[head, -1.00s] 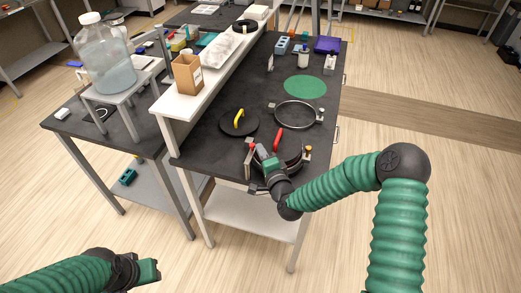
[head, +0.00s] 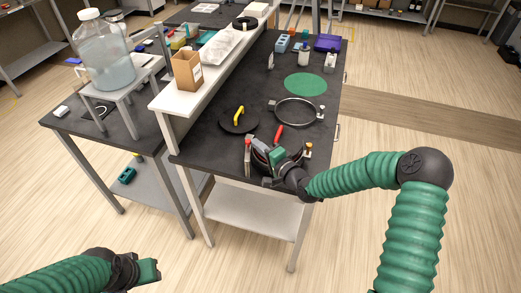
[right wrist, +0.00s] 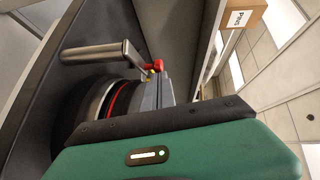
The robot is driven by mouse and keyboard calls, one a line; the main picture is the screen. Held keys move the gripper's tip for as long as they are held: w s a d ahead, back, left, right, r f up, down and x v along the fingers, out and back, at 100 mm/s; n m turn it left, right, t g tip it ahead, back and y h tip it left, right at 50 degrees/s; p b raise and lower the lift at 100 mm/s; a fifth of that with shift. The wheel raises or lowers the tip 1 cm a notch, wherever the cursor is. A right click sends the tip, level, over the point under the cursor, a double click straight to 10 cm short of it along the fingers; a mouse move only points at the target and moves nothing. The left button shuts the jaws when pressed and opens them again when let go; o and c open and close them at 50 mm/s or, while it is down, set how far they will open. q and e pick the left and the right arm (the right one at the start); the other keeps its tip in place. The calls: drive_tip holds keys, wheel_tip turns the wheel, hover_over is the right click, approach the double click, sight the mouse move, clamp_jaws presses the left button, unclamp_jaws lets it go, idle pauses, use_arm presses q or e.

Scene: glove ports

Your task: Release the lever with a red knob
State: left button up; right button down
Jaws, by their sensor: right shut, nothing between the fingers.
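The red knob (head: 248,143) of the lever stands at the left of the round port fixture near the table's front edge. In the right wrist view the red knob (right wrist: 154,63) shows beside a bare metal bar (right wrist: 95,52), over a ring with a red seal (right wrist: 116,103). My right gripper (head: 262,153) is shut and empty, over the port just right of the knob. It hides much of the port; whether it touches the lever I cannot tell. My left gripper (head: 153,270) is low at the left, far from the table; its jaws are unclear.
A red handle (head: 279,132) rises behind the port. A metal ring clamp (head: 319,113), a black disc with a yellow handle (head: 228,126) and a green disc (head: 306,75) lie farther back. A raised white shelf (head: 215,78) runs along the left with a cardboard box (head: 186,76).

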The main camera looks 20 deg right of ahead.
sight(249, 142)
drive_tip(key=shift+w+n+y, duration=0.3)
drive_tip(key=shift+n+y, duration=0.2)
drive_tip(key=shift+w+a+g, duration=0.3)
drive_tip(key=shift+w+a, duration=0.1)
drive_tip(key=shift+w, duration=0.05)
drive_tip(key=shift+w+a, duration=0.55)
drive_tip(key=shift+a, duration=0.35)
drive_tip(key=shift+s, duration=0.1)
idle(0.4)
drive_tip(key=v, duration=1.6)
drive_tip(key=shift+s+d+f, duration=0.2)
drive_tip(key=shift+s+d, duration=0.05)
drive_tip(key=shift+d, duration=0.05)
